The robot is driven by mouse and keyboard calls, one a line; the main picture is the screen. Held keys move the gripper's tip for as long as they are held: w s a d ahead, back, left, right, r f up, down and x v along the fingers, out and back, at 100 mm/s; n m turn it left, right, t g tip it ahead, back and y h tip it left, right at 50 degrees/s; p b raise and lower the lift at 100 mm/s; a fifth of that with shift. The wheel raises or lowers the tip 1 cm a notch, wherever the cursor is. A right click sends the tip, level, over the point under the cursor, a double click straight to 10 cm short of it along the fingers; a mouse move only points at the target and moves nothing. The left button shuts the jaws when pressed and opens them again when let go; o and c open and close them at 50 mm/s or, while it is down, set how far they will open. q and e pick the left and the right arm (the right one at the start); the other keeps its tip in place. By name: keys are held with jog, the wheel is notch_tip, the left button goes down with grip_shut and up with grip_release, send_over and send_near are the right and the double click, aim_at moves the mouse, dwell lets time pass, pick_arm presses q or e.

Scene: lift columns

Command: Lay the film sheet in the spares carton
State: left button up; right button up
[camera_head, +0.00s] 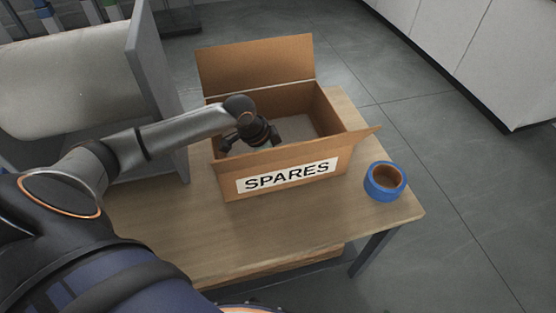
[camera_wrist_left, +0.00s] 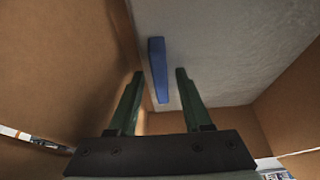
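The spares carton (camera_head: 290,176) is an open brown box with a white SPARES label, standing on the wooden table. My left gripper (camera_head: 251,140) reaches down inside it, near its left side; its fingertips are hard to make out there. In the left wrist view the two green fingers (camera_wrist_left: 160,74) are apart. A blue strip (camera_wrist_left: 158,68) shows between them, with a gap to each finger. Beyond it a pale grey, sheet-like surface (camera_wrist_left: 230,60) covers the carton's bottom; it looks like the film sheet. It also shows in the head view (camera_head: 299,126). My right gripper is out of view.
A roll of blue tape (camera_head: 385,181) lies on the table (camera_head: 230,235) right of the carton. A grey panel (camera_head: 158,85) stands close on the left. The carton's flaps (camera_head: 256,64) stand open. Table in front of the carton is clear.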

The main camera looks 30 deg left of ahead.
pick_arm(q)
jog(key=shift+r, duration=0.1)
jog(key=p+v, duration=0.2)
jog(key=v, duration=1)
jog(key=shift+p, duration=0.3)
jog(key=shift+w+r, duration=0.1)
jog(key=shift+r, duration=0.05)
